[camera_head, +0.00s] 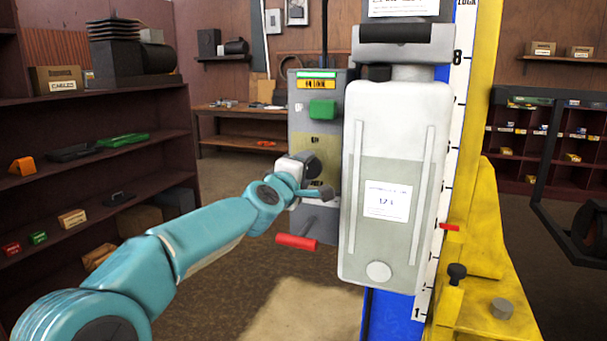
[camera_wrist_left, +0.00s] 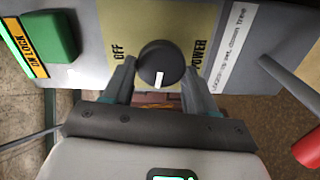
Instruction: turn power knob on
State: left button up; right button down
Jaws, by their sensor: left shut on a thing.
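The power knob (camera_wrist_left: 160,60) is round and black with a white mark, on a tan plate between the words OFF and POWER in the left wrist view. Its white mark points to the bottom of that picture. My left gripper (camera_wrist_left: 160,82) is shut on the knob, one finger on each side of it. In the head view the left gripper (camera_head: 313,180) reaches the front of the grey control box (camera_head: 301,121), and the wrist partly hides the knob there. My right gripper is not in view.
A green block (camera_head: 322,109) sits on the box above the knob. A red-handled lever (camera_head: 297,242) sticks out below. A large grey-white tank (camera_head: 394,185) stands close on the right, before a yellow frame (camera_head: 478,230). Shelves (camera_head: 165,150) stand at the left.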

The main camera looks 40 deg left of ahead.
pick_arm(q)
jog(key=shift+n, duration=0.7)
jog(key=o, duration=1)
jog(key=shift+w, duration=0.15)
jog(key=b+v, duration=0.1)
jog(key=v, duration=1.5)
jog(key=shift+s+f, duration=0.1)
jog(key=shift+s, duration=0.15)
